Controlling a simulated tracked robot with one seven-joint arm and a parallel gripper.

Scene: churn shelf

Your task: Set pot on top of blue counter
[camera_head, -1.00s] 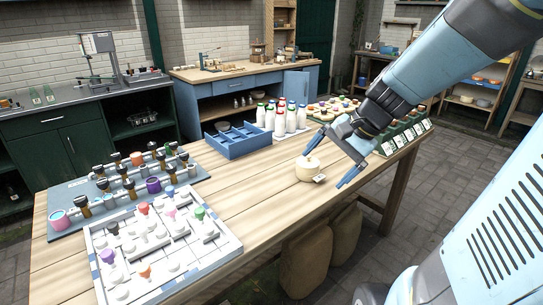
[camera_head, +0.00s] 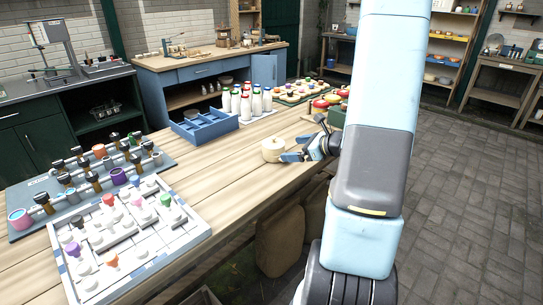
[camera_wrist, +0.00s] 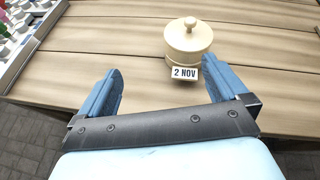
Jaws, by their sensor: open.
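The pot (camera_head: 273,151) is a small cream lidded pot with a round knob, upright on the wooden table near its front edge. In the wrist view the pot (camera_wrist: 188,42) has a "2 NOV" tag (camera_wrist: 185,73) at its foot. My gripper (camera_head: 297,148) is open and empty, low beside the pot on its right. In the wrist view my gripper's blue fingers (camera_wrist: 162,72) are spread wide, with the pot beyond the tips and nearer the right finger. The blue counter (camera_head: 208,66) with a wooden top stands against the back wall.
A blue divided tray (camera_head: 205,128), white bottles (camera_head: 245,104) and a tray of coloured items (camera_head: 302,92) stand behind the pot. A white board (camera_head: 130,235) with pegs lies at the left front. Tools and wooden items sit on the blue counter, with bare patches between.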

